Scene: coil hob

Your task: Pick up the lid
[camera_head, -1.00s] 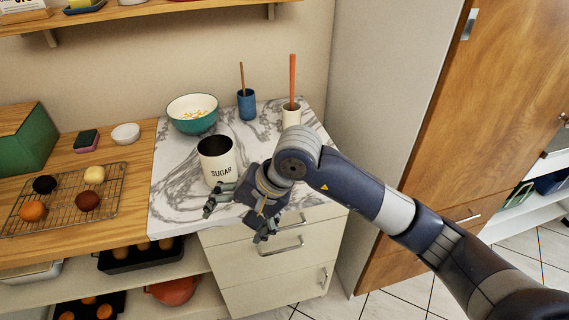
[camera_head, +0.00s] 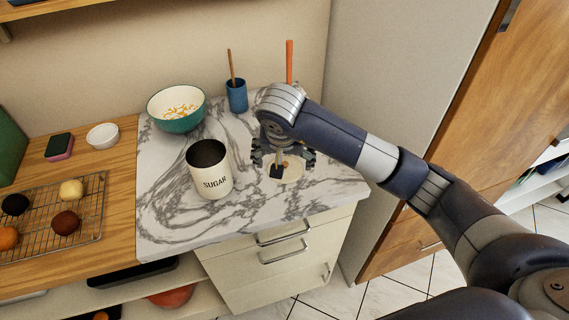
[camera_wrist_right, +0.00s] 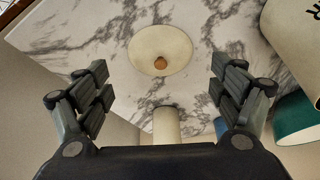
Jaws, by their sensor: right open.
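The lid (camera_head: 293,174) is a round cream disc with a small wooden knob, lying flat on the marble counter to the right of the sugar canister. In the right wrist view the lid (camera_wrist_right: 160,48) is fully visible, knob up, ahead of and between the fingers. My right gripper (camera_head: 283,166) is over the lid and hides part of it in the head view. Its fingers (camera_wrist_right: 160,90) are spread wide with nothing between them. The cream sugar canister (camera_head: 209,170) stands upright and uncovered. My left gripper is not in view.
A blue cup (camera_head: 237,97) with a wooden stick and a teal bowl (camera_head: 176,108) stand behind. A pale cup (camera_wrist_right: 166,125) is close to the lid in the wrist view. A cooling rack (camera_head: 52,218) is at left. Marble at the front is clear.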

